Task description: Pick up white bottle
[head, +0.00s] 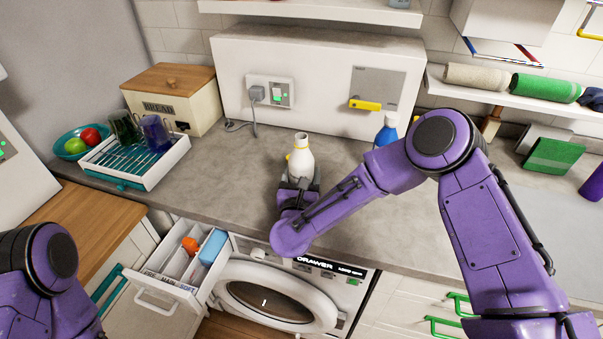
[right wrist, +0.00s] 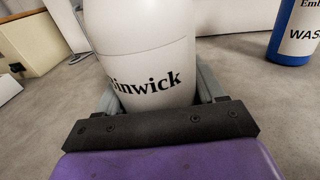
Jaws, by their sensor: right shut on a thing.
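The white bottle (head: 301,160) stands upright on the grey counter (head: 235,175), in front of the white wall box. In the right wrist view the bottle (right wrist: 145,50) fills the upper middle and shows dark lettering. My right gripper (head: 300,184) is shut around the lower part of the bottle, with one finger on each side. In the right wrist view the gripper (right wrist: 160,100) also shows its fingers against the bottle. Whether the bottle's base touches the counter is hidden by the gripper. My left arm shows at the lower left of the head view, but its gripper is out of view.
A blue bottle (head: 386,131) stands to the right, behind my right arm. A dish rack (head: 135,165) with cups, a fruit bowl (head: 70,143) and a bread box (head: 180,100) are at the left. An open drawer (head: 175,270) juts out beside the washing machine (head: 275,295).

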